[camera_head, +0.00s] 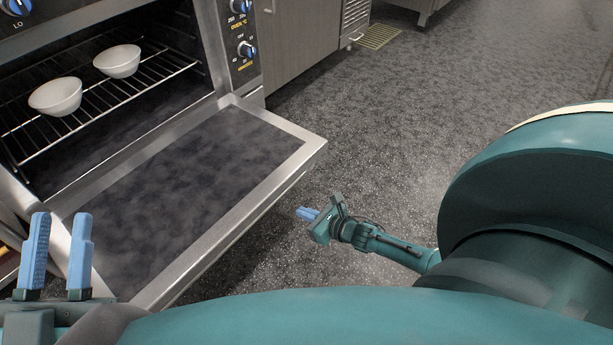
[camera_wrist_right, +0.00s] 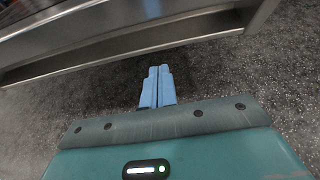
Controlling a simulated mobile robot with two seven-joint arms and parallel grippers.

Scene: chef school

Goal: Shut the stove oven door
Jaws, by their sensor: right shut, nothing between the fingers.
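The oven door (camera_head: 190,185) is folded down, open and about level, in the head view. Behind it the oven (camera_head: 225,50) shows its open cavity. My right gripper (camera_head: 302,212) is low over the floor, beside the door's front right corner and apart from it in the picture. In the right wrist view the right gripper (camera_wrist_right: 157,85) has its fingers together with nothing between them, pointing toward the metal edge of the door (camera_wrist_right: 120,48). My left gripper (camera_head: 58,245) is at the lower left, over the door's near left side, fingers apart and empty.
Two white bowls, one left (camera_head: 56,96) and one right (camera_head: 118,61), sit on the wire rack (camera_head: 100,103) inside the oven. Cabinets (camera_head: 308,35) stand right of the oven. A floor grate (camera_head: 380,37) lies beyond. The floor (camera_head: 400,130) right of the door is clear.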

